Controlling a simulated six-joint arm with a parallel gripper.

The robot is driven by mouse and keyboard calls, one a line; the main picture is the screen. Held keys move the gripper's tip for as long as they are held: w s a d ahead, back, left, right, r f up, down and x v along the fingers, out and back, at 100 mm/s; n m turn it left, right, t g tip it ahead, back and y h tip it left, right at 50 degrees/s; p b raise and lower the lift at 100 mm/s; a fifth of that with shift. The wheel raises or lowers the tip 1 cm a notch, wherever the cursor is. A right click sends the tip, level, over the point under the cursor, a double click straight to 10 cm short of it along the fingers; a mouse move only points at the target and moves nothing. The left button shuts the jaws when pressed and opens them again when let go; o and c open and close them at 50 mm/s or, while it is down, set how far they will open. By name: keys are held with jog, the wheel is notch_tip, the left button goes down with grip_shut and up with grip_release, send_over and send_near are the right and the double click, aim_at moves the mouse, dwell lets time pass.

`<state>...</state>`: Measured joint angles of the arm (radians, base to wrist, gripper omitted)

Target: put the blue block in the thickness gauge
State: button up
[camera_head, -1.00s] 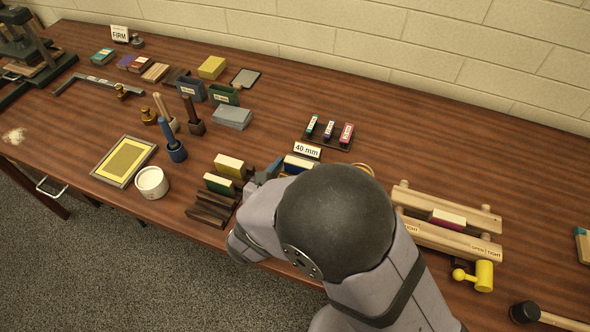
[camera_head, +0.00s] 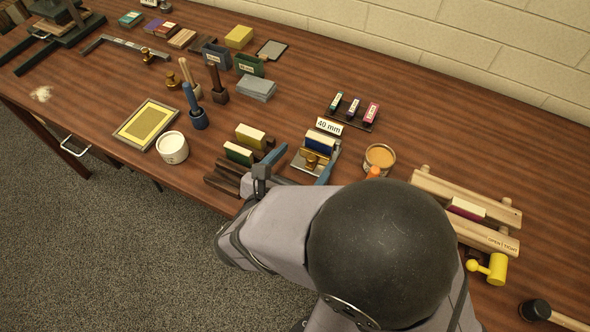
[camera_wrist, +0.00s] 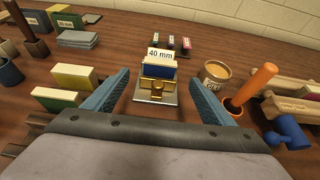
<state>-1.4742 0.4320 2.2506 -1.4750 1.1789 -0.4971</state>
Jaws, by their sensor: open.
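The blue block (camera_head: 319,143), pale on top, stands upright at the back of the thickness gauge (camera_head: 308,163), just in front of the "40 mm" sign (camera_head: 329,126). The wrist view shows the block (camera_wrist: 158,71) behind the brass screw part (camera_wrist: 157,86) on the gauge's metal plate (camera_wrist: 156,99). I cannot tell how closely it fits. My gripper (camera_wrist: 161,82) is open and empty. Its two blue fingers lie left and right of the gauge, apart from the block. In the head view, my gripper (camera_head: 308,153) is partly hidden by my arm.
Green (camera_wrist: 57,99) and yellow (camera_wrist: 75,77) blocks stand in a dark rack to the left. An open tin (camera_wrist: 216,73) and a pot with an orange handle (camera_wrist: 262,84) are close on the right. A wooden clamp (camera_head: 468,207) lies farther right. Small coloured blocks sit behind the sign.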

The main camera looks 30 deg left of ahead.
jog(key=shift+v, duration=2.05)
jog(key=w+d+r+m+g+h+p, duration=0.25)
jog(key=d+m+g+p, duration=0.3)
jog(key=d+m, duration=0.4)
jog(key=w+d+r+m+g+h+p, duration=0.1)
jog(key=d+r+m+g+h+p, duration=0.25)
jog(key=d+m+p, duration=0.55)
jog(key=s+d+r+m+g+y+p, duration=0.2)
jog(key=d+r+m+y+p, duration=0.1)
jog(key=d+m, duration=0.3)
jog(key=s+d+r+m+g+y+p, duration=0.2)
jog(key=d+m, duration=0.5)
jog(key=m, duration=0.4)
notch_tip(320, 180, up, 3)
jog(key=shift+d+f+g+y+p, duration=0.25)
jog(key=shift+y+p, duration=0.25)
jog(key=shift+p, duration=0.35)
jog(key=shift+m, duration=0.25)
